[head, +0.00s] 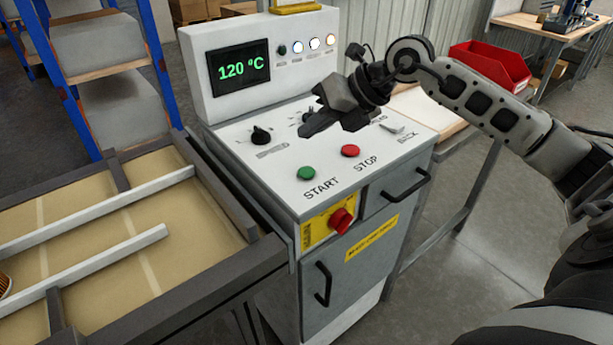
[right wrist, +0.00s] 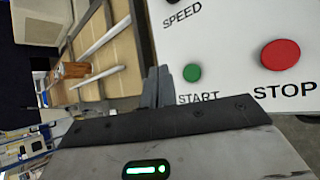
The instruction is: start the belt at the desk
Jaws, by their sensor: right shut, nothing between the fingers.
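The control desk (head: 270,175) stands in the middle of the head view, with a screen (head: 239,69) reading 120 °C. The green START button (head: 306,174) and the red STOP button (head: 350,151) are on its sloped top. In the right wrist view, the START button (right wrist: 192,72) is close to my fingertips and the STOP button (right wrist: 280,54) is to the right. My right gripper (head: 308,133) is shut and empty, above the desk top behind the buttons. The belt (head: 120,225) lies left of the desk. My left gripper is not in view.
A red emergency knob (head: 341,220) sticks out of the desk front. A black speed knob (head: 261,135) and a toggle switch (head: 398,129) are on the top. A filter cartridge (right wrist: 75,70) lies on the belt. A red bin (head: 490,65) stands behind my right arm.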

